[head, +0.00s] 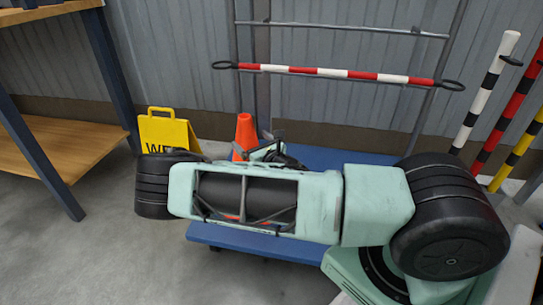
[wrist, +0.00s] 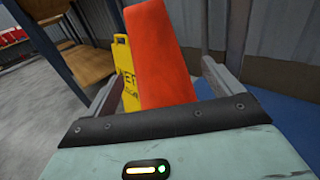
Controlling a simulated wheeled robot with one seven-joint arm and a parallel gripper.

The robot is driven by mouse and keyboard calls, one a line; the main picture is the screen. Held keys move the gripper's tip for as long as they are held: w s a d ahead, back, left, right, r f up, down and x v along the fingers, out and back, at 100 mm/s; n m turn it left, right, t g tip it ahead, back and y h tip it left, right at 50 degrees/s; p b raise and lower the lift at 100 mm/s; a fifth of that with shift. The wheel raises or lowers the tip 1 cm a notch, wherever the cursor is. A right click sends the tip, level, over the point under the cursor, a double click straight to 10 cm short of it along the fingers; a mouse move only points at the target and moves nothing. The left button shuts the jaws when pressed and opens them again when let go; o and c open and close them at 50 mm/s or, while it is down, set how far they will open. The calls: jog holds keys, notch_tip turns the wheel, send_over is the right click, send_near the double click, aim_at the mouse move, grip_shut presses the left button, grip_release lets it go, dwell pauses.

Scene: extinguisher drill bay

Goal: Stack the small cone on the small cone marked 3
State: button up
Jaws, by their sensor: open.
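An orange cone (head: 246,130) stands at the blue cart, partly hidden behind my arm in the head view. In the wrist view the orange cone (wrist: 158,55) rises large between the two fingers of my open gripper (wrist: 160,85), with its lower part hidden by the gripper body. Some space shows between the cone and the fingers. In the head view my gripper (head: 272,150) is mostly hidden behind my arm. A small orange-red patch (head: 236,217) shows through the gap in my arm; I cannot tell what it belongs to. No number 3 is visible.
The blue cart (head: 335,157) has a grey handle frame with a red-and-white bar (head: 345,74) across it. A yellow wet-floor sign (head: 165,132) stands left. A wooden shelf (head: 65,150) is at far left, striped poles (head: 487,95) at right. Grey floor is clear at front left.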

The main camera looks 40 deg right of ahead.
jog(key=s+a+p, duration=0.1)
jog(key=s+p, duration=0.1)
jog(key=s, duration=1.1)
jog(key=shift+s, duration=0.25)
jog(key=shift+a, duration=0.1)
